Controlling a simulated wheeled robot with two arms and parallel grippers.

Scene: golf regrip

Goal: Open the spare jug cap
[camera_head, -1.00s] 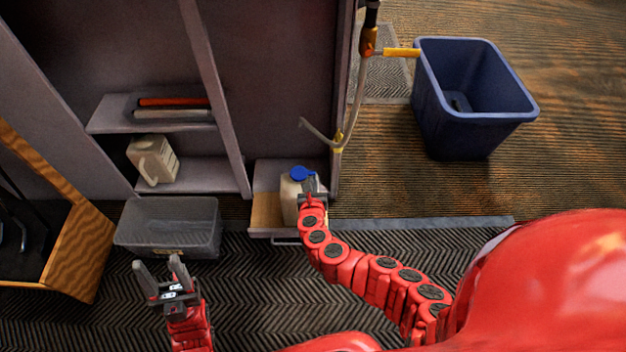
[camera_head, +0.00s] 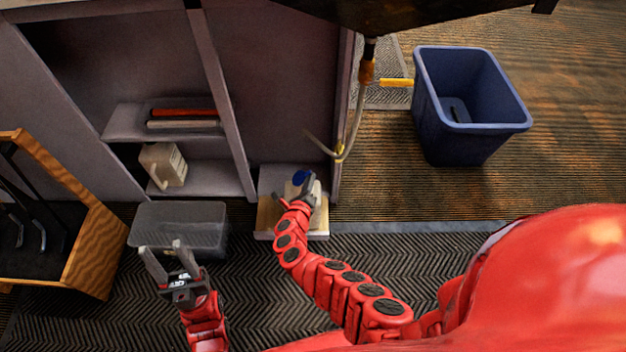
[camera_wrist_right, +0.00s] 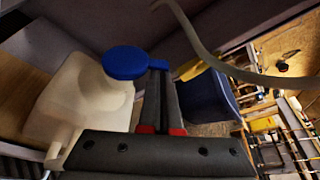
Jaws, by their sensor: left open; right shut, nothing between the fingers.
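A pale jug with a blue cap stands at the cabinet's foot. In the head view my right gripper (camera_head: 308,185) covers most of the jug, and the blue cap (camera_head: 300,177) shows just beside its fingers. In the right wrist view the jug body (camera_wrist_right: 80,105) is at the left, with the round blue cap (camera_wrist_right: 125,62) over its top. My right gripper (camera_wrist_right: 158,75) is shut and empty, its fingers against or very near the cap's right side. A small blue piece shows behind the fingertips. I cannot tell whether the cap is lifted. My left gripper (camera_head: 165,252) is open and empty.
A clear bin (camera_head: 180,225) and a wooden club rack (camera_head: 98,250) are at the left. A hose (camera_head: 345,150) hangs close by the jug. A blue bin (camera_head: 470,120) stands at the right.

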